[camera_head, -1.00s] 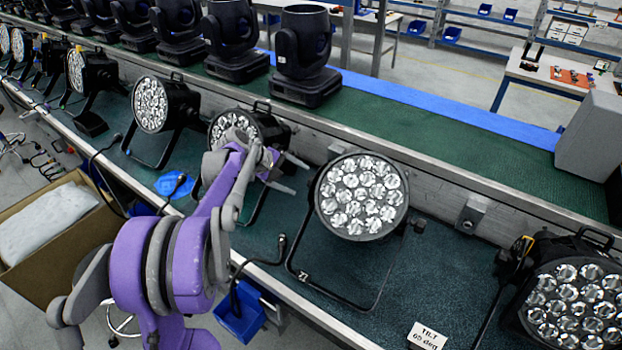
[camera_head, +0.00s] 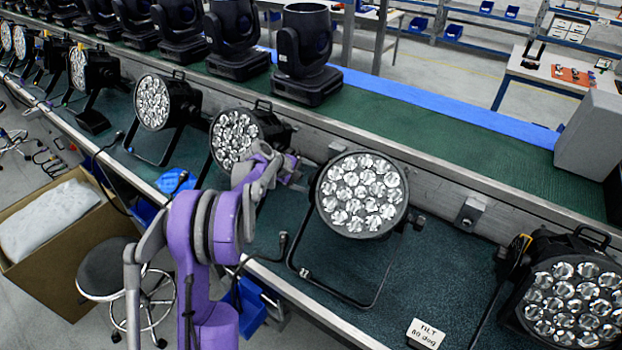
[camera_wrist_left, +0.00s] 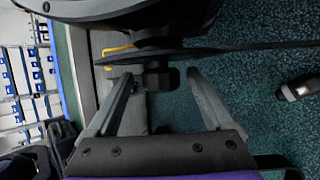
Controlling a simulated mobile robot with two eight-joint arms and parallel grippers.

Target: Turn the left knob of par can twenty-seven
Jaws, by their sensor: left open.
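The par can (camera_head: 360,195) beside my left gripper has a round face of several clear lenses and stands in a black yoke bracket. A small white mark shows on the bracket's lower left, too small to read surely. My left gripper (camera_head: 300,172) is at the left side of this par can, its fingertips partly hidden. In the left wrist view my left gripper (camera_wrist_left: 158,76) is open, with one finger on each side of a dark knob (camera_wrist_left: 160,78) by the thin bracket arm. I cannot tell whether the fingers touch it. My right gripper is not in view.
Another par can (camera_head: 236,138) stands close behind my left wrist, and one more (camera_head: 575,295) is at the right. A cable plug (camera_head: 284,243) lies near the bench's front edge. Black moving heads (camera_head: 306,55) line the back belt.

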